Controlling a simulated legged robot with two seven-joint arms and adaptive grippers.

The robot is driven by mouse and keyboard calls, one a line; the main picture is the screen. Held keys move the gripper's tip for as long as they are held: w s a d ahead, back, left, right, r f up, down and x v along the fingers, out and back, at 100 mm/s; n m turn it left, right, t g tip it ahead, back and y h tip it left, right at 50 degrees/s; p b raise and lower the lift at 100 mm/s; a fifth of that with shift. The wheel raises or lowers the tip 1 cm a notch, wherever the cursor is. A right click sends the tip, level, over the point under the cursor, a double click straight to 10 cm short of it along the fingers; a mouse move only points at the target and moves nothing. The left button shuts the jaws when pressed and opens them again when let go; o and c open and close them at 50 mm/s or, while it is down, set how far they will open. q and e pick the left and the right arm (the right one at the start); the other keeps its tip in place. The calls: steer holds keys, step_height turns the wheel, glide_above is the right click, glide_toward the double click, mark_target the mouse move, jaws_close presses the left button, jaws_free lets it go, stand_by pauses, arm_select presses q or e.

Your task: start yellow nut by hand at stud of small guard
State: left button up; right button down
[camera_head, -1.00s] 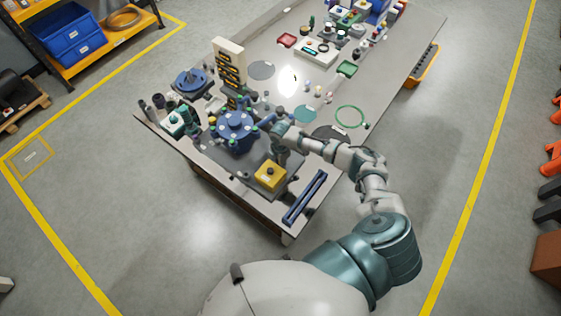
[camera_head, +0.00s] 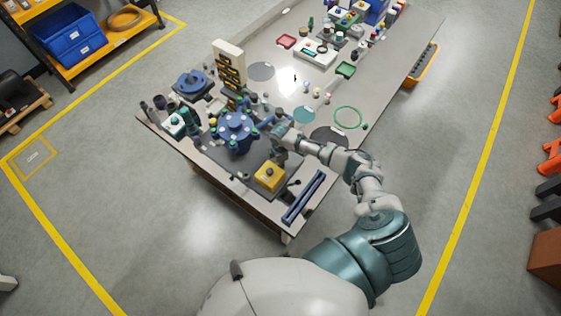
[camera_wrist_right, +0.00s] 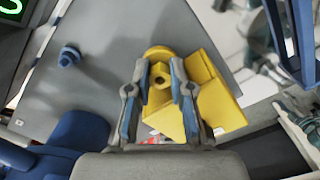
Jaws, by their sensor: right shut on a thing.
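In the head view the yellow guard (camera_head: 266,181) sits near the table's front edge, with a dark knob-like part on top. My right gripper (camera_head: 277,136) is just behind it there, its fingertips too small to make out. I cannot make out the stud. My left gripper is not in view.
A blue round housing (camera_head: 235,130) stands left of my right gripper. Blue parallel bars (camera_head: 304,198) lie at the front right corner. A green ring (camera_head: 349,117) and a dark disc (camera_head: 329,136) lie near my right forearm. A small blue part (camera_wrist_right: 68,56) is on the grey surface.

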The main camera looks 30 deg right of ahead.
steer(key=shift+w+a+m, duration=0.1)
steer(key=shift+a+m, duration=0.05)
steer(key=shift+m, duration=0.15)
